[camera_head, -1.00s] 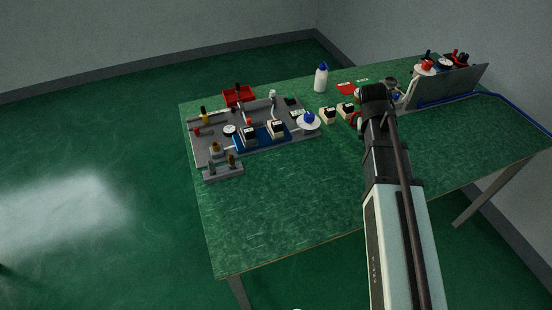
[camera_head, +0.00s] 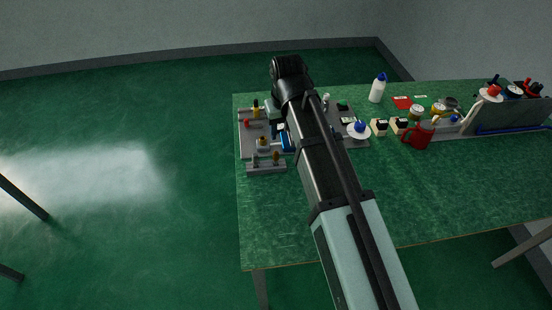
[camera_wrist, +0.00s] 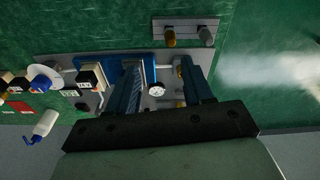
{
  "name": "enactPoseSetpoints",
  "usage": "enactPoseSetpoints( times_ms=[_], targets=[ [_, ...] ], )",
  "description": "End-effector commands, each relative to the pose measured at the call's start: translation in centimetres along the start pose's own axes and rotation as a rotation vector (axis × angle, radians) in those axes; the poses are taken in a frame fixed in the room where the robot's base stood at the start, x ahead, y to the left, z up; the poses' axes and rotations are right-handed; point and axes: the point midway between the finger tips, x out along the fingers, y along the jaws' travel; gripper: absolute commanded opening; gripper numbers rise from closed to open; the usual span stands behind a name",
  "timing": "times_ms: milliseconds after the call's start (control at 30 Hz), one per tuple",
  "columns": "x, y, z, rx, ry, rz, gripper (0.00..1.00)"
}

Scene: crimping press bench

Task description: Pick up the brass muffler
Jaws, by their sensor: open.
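A small grey rack (camera_wrist: 185,22) holds two upright fittings at the top of the wrist view. One fitting is golden brass (camera_wrist: 170,39), probably the brass muffler; the other is a duller brown-grey (camera_wrist: 206,36). In the head view the rack (camera_head: 266,168) stands at the table's left front with the brass fitting (camera_head: 276,156) on its right. My gripper (camera_wrist: 160,68) is open and empty, over the grey board behind the rack. Its fingers are apart, short of the rack in the wrist view. In the head view my arm hides most of the gripper.
The grey board (camera_wrist: 108,57) carries a blue fixture, a round gauge (camera_wrist: 156,86) and black-and-cream blocks (camera_wrist: 90,75) close to the fingers. The table front (camera_head: 420,200) is clear.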

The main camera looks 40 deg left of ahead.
Motion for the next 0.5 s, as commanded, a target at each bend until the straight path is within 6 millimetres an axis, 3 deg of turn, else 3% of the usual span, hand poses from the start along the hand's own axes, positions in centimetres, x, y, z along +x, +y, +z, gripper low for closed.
enactPoseSetpoints(
  times_ms=[100, 233, 500],
  targets=[
    [-0.4, -1.8, -0.2, -0.032, 0.002, -0.014, 0.51],
    [0.1, -2.4, -0.2, -0.042, 0.001, -0.019, 0.51],
    [3.7, -2.4, -0.2, -0.040, -0.001, -0.019, 0.51]
  ],
)
